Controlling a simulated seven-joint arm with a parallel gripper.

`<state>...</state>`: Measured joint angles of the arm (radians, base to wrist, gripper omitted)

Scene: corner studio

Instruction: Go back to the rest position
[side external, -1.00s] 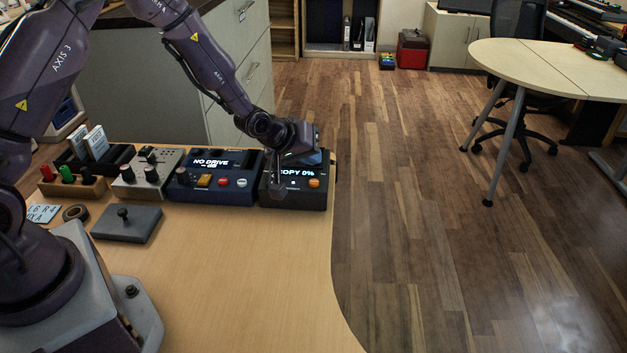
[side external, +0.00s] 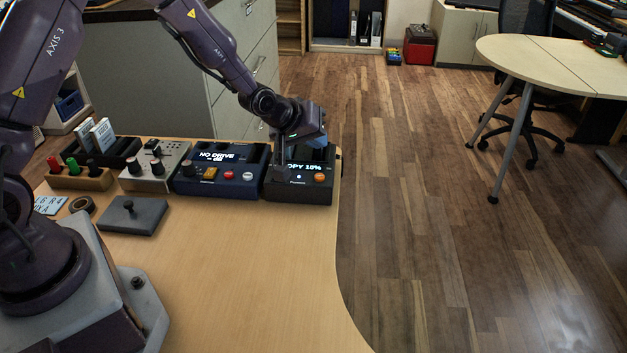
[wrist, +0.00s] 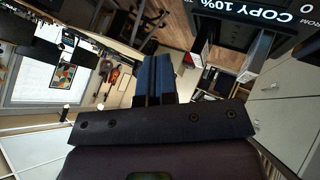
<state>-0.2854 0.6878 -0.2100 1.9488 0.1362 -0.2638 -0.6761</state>
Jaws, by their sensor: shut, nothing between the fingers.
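My gripper (side external: 309,142) hangs above the black copier box at the right end of the device row in the side view, apart from its front buttons. In the wrist view its two blue fingers (wrist: 154,75) are pressed together with nothing between them. The black copier box (side external: 298,194) has a lit screen reading "COPY 10%" and an orange button. Its screen (wrist: 255,14) also shows at the top right of the wrist view. My gripper hides part of the box's top in the side view.
Left of the copier stand a blue box (side external: 215,190) reading "NO DRIVE", a grey knob panel (side external: 150,180) and a wooden peg block (side external: 80,181). A dark plate with a knob (side external: 132,216) lies in front. The front of the desk (side external: 240,270) is clear.

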